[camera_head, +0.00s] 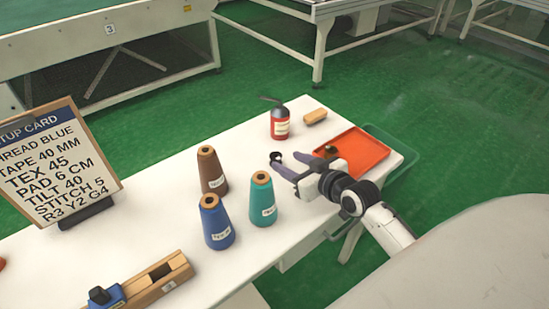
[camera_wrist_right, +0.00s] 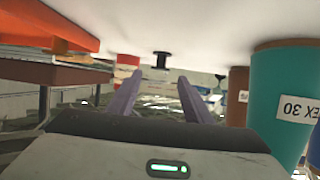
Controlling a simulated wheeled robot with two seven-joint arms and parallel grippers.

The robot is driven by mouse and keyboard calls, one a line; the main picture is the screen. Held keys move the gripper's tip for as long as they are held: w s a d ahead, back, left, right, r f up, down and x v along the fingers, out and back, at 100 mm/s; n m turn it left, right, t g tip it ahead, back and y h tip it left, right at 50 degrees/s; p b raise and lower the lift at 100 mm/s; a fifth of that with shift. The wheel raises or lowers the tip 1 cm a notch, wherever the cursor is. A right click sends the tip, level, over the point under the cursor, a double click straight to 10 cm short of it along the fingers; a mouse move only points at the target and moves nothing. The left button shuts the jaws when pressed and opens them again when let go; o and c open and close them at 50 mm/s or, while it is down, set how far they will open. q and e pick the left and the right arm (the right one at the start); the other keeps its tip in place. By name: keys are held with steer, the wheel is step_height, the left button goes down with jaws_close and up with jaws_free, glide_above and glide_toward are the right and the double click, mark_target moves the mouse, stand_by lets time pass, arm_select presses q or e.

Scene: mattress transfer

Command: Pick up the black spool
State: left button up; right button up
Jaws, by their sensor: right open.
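The small black spool (camera_head: 276,157) stands on the white table, just off my right gripper's fingertips. In the right wrist view, which shows the table upside down, the spool (camera_wrist_right: 161,60) is ahead of the two fingers and roughly centred between them. My right gripper (camera_head: 286,161) reaches in from the right, low over the table, with its purple-grey fingers apart. Its fingers (camera_wrist_right: 160,77) also show apart and empty in the wrist view. The spool is not between the fingers. My left gripper is not in view.
Brown (camera_head: 211,170), teal (camera_head: 262,200) and blue (camera_head: 216,222) thread cones stand left of the gripper. An orange tray (camera_head: 375,153) lies right of it. A red bottle (camera_head: 280,125) and a tan block (camera_head: 315,117) stand behind. A setup card (camera_head: 60,160) is at left.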

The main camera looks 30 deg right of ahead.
mark_target(274, 155)
steer(key=x, duration=0.5)
steer(key=shift+w+f, duration=0.25)
steer(key=shift+w, duration=0.05)
steer(key=c, duration=1.1)
